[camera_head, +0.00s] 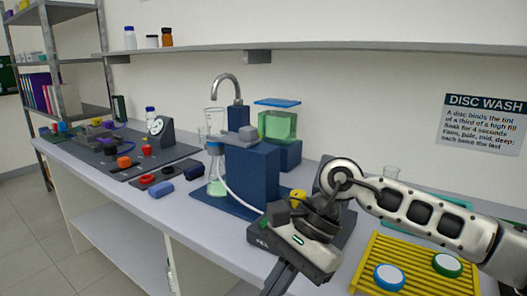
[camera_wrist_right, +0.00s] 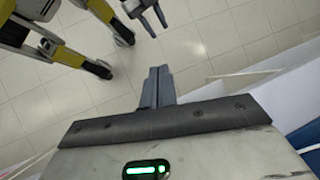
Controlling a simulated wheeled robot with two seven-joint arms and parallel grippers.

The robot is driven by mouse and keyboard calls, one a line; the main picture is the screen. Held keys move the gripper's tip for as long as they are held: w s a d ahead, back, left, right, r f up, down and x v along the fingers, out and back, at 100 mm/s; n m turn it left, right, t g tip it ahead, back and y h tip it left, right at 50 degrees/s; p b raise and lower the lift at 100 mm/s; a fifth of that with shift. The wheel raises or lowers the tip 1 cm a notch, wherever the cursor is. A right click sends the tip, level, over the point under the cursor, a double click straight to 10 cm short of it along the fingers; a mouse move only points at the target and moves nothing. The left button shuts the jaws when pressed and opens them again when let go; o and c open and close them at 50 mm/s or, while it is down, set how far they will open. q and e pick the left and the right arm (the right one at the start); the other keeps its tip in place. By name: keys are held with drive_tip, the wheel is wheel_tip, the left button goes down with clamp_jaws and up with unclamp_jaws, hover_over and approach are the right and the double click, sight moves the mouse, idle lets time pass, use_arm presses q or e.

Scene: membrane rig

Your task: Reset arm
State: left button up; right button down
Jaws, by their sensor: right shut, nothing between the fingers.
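My right arm reaches in from the right in the head view. Its gripper (camera_head: 277,284) hangs over the front edge of the bench with its fingers pointing down. In the right wrist view its two fingers (camera_wrist_right: 158,86) are pressed together with nothing between them, above the tiled floor. My left arm does not show in the head view.
A yellow rack (camera_head: 408,270) with blue and green-rimmed discs lies right of my right gripper. A blue block (camera_head: 252,175), a flask (camera_head: 216,184) and a tank of green liquid (camera_head: 278,124) stand behind. Small coloured parts lie left. The floor in front is clear.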

drive_tip(key=s+a+r+m+g+y, duration=0.1)
drive_tip(key=s+a+r+m+y, duration=0.15)
drive_tip(key=a+m+y, duration=0.3)
drive_tip(key=s+a+r+m+g+y, duration=0.1)
drive_tip(key=s+a+r+m+y, duration=0.15)
drive_tip(key=a+m+y, duration=0.35)
drive_tip(key=w+d+f+m+t, duration=0.2)
drive_tip(key=d+m+t, duration=0.1)
drive_tip(key=m+t, duration=0.55)
drive_tip(key=w+d+f+m+t+h, duration=0.1)
drive_tip(key=w+d+f+m+t, duration=0.3)
drive_tip(key=m, duration=0.7)
drive_tip(key=w+d+m+t, duration=0.1)
drive_tip(key=d+m+t, duration=0.2)
drive_tip(key=m+t, duration=0.55)
drive_tip(key=s+d+f+m+h, duration=0.1)
drive_tip(key=d+f+m+h, duration=0.6)
drive_tip(key=f+m+h, duration=0.35)
drive_tip(key=s+d+f+m+g+h, duration=0.3)
drive_tip(key=s+d+f+m+g, duration=0.2)
drive_tip(key=s+f+m, duration=0.6)
wheel_tip(320, 180, down, 4)
drive_tip(key=shift+s+d+f, duration=0.1)
drive_tip(key=shift+s+d, duration=0.4)
drive_tip(key=shift+d, duration=0.7)
